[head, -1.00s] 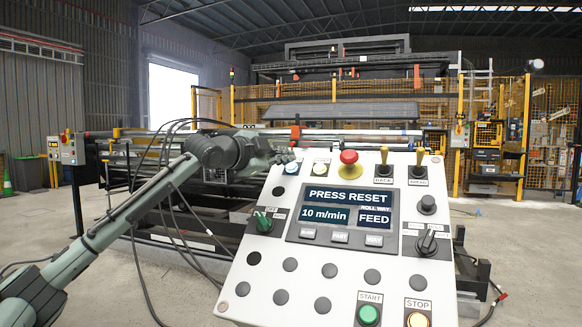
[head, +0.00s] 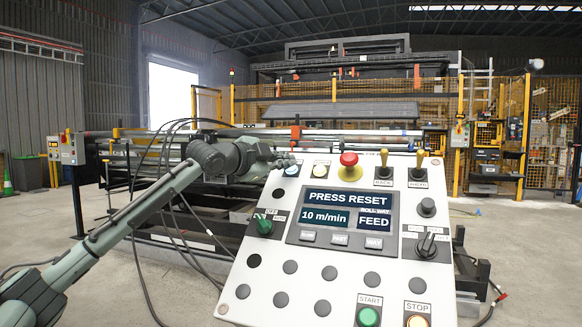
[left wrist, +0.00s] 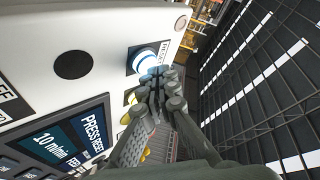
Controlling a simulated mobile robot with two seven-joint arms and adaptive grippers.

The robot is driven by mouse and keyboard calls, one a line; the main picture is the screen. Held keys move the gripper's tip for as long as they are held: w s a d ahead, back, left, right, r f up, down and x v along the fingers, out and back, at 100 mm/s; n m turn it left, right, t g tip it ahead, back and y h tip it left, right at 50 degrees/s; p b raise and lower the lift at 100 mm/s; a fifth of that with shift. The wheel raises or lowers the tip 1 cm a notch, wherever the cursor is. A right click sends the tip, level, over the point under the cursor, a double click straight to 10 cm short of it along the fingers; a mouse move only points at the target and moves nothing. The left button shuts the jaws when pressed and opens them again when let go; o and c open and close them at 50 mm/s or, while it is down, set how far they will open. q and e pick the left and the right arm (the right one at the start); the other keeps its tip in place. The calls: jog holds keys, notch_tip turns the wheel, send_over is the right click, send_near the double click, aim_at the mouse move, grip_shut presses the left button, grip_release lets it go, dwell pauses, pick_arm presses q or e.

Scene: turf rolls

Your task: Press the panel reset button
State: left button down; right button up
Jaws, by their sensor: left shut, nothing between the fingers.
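The white control panel (head: 276,235) stands tilted in front of me, its screen (head: 347,212) reading PRESS RESET. The blue-white reset button (head: 292,170) is at the panel's top left corner; in the left wrist view the lit button (left wrist: 142,61) has a RESET label beside it. My left gripper (head: 287,161) is shut and empty at the panel's top edge, beside the button. In the left wrist view the fingertips (left wrist: 158,76) overlap the button's near edge; I cannot tell whether they touch it. My right gripper is not in view.
A red mushroom button (head: 348,159) on a yellow base and a yellow lit button (head: 320,170) sit right of the reset button. Green start (head: 369,316) and orange stop (head: 417,320) buttons are at the bottom. Machinery and yellow fencing stand behind.

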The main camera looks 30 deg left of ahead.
pick_arm(q)
jog(key=shift+w+f, duration=0.3)
jog(key=shift+f, duration=0.1)
dwell(0.9)
jog(key=shift+p, duration=0.3)
jog(key=shift+s+r+p, duration=0.45)
jog(key=shift+r, duration=0.15)
jog(key=shift+s, duration=0.1)
jog(key=shift+r, duration=0.1)
jog(key=s+r+p, duration=0.1)
jog(key=r, duration=0.1)
jog(key=s+d+r+p, duration=0.1)
jog(key=s, duration=0.1)
jog(key=shift+s+r, duration=0.1)
jog(key=shift+r, duration=0.25)
dwell(0.5)
